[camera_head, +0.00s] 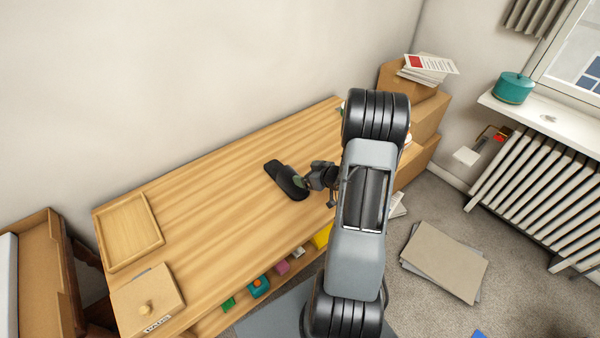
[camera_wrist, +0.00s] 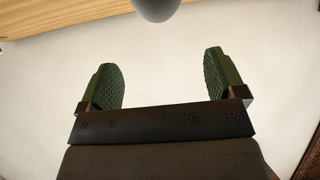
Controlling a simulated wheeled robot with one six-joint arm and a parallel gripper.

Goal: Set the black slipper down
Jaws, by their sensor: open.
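The black slipper (camera_head: 287,180) lies on the wooden bench top (camera_head: 215,185), near its middle. My gripper (camera_head: 304,183) is at the slipper's right end, close to it; whether they touch I cannot tell. In the wrist view my gripper (camera_wrist: 165,85) shows two green ribbed finger pads spread wide, with nothing between them. The slipper cannot be made out in the wrist view, which looks mostly onto a pale surface.
A wooden tray (camera_head: 159,238) and a box with a knob (camera_head: 165,297) occupy the bench's left end. Cardboard boxes (camera_head: 432,115) stand beyond its right end. The bench left of the slipper is clear. A grey rounded thing (camera_wrist: 156,8) shows in the wrist view.

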